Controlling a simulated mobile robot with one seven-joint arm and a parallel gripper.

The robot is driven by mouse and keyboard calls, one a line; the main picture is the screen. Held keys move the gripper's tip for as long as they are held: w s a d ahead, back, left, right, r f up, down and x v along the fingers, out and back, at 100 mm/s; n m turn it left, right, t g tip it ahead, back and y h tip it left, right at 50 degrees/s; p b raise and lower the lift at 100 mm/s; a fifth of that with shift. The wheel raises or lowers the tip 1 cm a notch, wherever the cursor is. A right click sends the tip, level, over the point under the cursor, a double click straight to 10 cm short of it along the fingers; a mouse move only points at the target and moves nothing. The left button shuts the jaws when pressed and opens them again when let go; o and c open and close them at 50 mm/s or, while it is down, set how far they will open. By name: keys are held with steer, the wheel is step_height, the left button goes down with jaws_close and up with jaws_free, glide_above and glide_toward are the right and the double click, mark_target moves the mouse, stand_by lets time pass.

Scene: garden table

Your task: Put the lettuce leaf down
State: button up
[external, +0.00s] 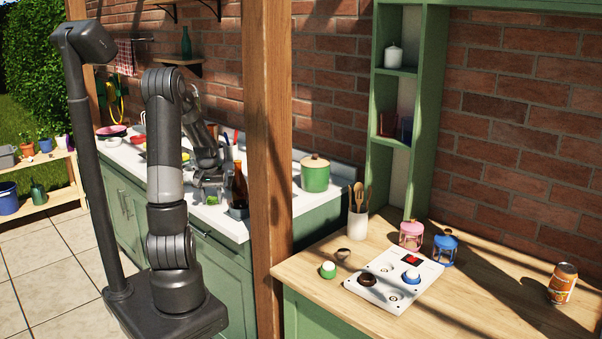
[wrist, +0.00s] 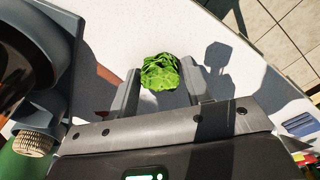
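The lettuce leaf (wrist: 160,74) is a crumpled bright green piece in the wrist view, lying between and just past my fingertips over the white counter. In the external view a small green patch, likely the leaf (external: 211,200), shows low at the counter beneath my gripper (external: 208,188). My gripper (wrist: 163,72) has its two fingers spread wide, with a narrow gap visible beside the leaf, so it looks open around it. The leaf seems to rest on the white counter (wrist: 105,58), though its underside is hidden.
A brown bottle (external: 240,188) stands close right of my gripper in the external view. A green pot (external: 315,176) is farther right, beyond a wooden post (external: 267,130). A red pan (external: 111,131) and other kitchenware crowd the counter's far end. The counter edge is near.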

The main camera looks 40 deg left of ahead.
steer(key=c, duration=0.7)
steer(key=shift+r, duration=0.1)
